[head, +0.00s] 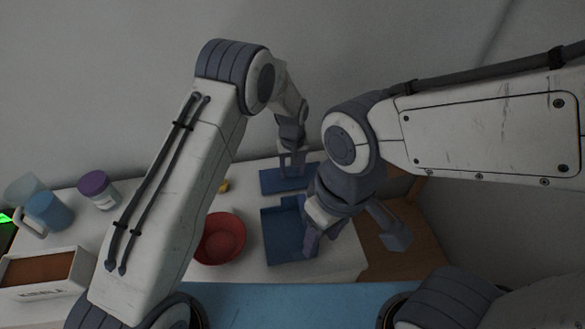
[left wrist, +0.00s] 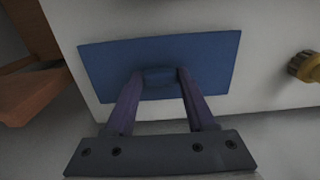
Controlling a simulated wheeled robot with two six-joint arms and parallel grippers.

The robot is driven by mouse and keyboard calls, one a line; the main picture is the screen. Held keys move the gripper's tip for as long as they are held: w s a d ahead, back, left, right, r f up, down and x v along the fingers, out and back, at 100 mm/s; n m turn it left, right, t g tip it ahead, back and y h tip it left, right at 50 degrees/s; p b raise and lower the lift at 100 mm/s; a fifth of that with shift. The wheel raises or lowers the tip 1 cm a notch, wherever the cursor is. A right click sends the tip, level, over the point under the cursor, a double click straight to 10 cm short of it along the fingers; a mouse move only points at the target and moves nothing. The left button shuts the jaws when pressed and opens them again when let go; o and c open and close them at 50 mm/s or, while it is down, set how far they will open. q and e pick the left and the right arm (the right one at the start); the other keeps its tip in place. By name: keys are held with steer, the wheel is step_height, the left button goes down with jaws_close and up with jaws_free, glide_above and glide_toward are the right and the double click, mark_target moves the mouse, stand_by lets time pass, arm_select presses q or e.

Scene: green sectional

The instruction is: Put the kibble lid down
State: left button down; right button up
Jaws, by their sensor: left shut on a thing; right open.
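The kibble lid, a flat dark blue rectangle (head: 275,182) with a small raised handle, is at the back of the white table. It also fills the upper middle of the left wrist view (left wrist: 215,65). My left gripper (head: 290,166) points down at it, its two fingers closed on the handle (left wrist: 160,76). The lid looks level and on or just above the tabletop; I cannot tell whether it touches. My right gripper (head: 352,240) is open and empty by the table's right edge, partly covering a blue tray-like thing (head: 283,240).
A red bowl (head: 218,240) stands left of the blue tray-like thing. A white box with brown contents (head: 40,272), a blue mug (head: 48,213) and a purple-lidded jar (head: 97,190) are at left. A small yellow thing (head: 223,186) is left of the lid. Brown wooden furniture (head: 415,245) is at right.

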arm_select(q)
steer(key=shift+f, duration=0.15)
steer(key=shift+c, duration=1.2)
jaws_free()
